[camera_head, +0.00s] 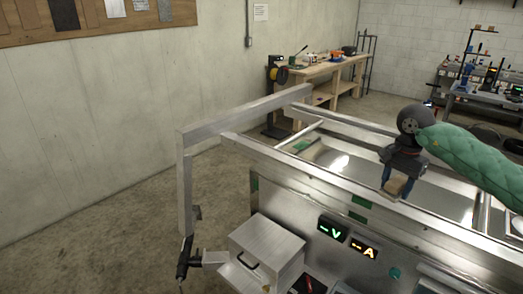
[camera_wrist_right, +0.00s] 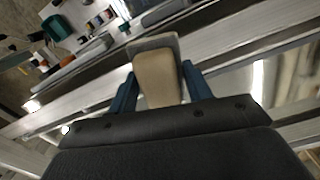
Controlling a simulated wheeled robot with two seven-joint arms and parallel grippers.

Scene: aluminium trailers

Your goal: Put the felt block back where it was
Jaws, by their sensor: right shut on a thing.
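The felt block (camera_head: 396,186) is a small tan block with a grey layer at one end. In the head view it sits between the fingertips of my right gripper (camera_head: 393,180), above the aluminium trailer frame (camera_head: 330,176). In the right wrist view the felt block (camera_wrist_right: 157,75) is pinched between the two blue fingers of the right gripper (camera_wrist_right: 160,88). Metal rails lie behind and below it; I cannot tell whether the block touches one. My left gripper is not clearly seen.
A metal box (camera_head: 266,250) with a handle stands at the front of the trailer, beside a panel with lit V and A displays (camera_head: 348,240). A wooden workbench (camera_head: 325,72) stands at the back. Bare concrete floor (camera_head: 110,240) is free on the left.

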